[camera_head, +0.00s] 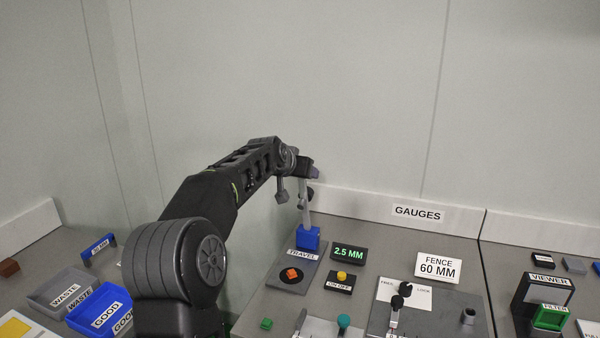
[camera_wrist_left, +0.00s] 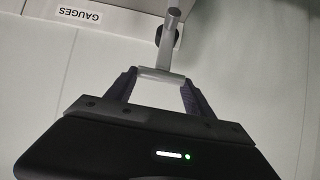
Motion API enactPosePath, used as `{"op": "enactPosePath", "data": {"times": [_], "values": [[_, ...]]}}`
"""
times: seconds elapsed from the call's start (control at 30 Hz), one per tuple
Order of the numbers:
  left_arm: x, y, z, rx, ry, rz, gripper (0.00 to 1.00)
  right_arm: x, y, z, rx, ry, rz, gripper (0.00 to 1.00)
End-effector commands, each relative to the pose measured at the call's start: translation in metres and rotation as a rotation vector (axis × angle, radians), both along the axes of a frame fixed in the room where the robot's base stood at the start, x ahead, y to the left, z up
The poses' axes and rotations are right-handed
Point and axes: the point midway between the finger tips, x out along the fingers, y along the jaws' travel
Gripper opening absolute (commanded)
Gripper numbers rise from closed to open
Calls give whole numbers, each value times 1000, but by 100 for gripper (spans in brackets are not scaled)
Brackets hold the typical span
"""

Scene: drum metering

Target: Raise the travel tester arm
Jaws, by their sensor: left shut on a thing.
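The travel tester stands on a grey plate labelled TRAVEL (camera_head: 303,254), with a blue block (camera_head: 308,239) at its back. Its grey tester arm (camera_head: 305,208) rises steeply from the block, nearly upright. My left gripper (camera_head: 306,175) is at the top of that arm. In the left wrist view the tester arm (camera_wrist_left: 170,45) ends in a crossbar, and my left gripper (camera_wrist_left: 158,76) is shut on this bar. An orange piece (camera_head: 292,273) sits on the tester's black disc, clear of the arm. My right gripper is not in view.
A display (camera_head: 348,254) reads 2.5 MM, with a yellow ON/OFF button (camera_head: 342,276) in front. A fence sign (camera_head: 438,268) and lock panel (camera_head: 405,294) stand to the right. The GAUGES ledge (camera_head: 417,213) and wall are behind.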

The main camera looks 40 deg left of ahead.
Motion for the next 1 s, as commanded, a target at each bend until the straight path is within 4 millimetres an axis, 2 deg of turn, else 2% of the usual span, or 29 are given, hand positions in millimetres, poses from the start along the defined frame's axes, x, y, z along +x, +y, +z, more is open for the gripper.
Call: {"op": "enactPosePath", "data": {"times": [0.03,0.07,0.1,0.33,0.67,0.77,1.0], "values": [[1,0,4,4,-10,1,0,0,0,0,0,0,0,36],[1,0,5,4,-10,1,62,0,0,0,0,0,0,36],[1,0,4,4,-9,1,66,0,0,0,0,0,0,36],[0,0,2,2,-5,0,84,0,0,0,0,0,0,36],[-3,-1,3,1,-4,0,84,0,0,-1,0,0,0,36],[-9,-4,7,1,-4,-1,84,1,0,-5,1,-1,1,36],[-41,-14,27,2,-7,-1,84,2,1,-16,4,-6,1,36]]}}
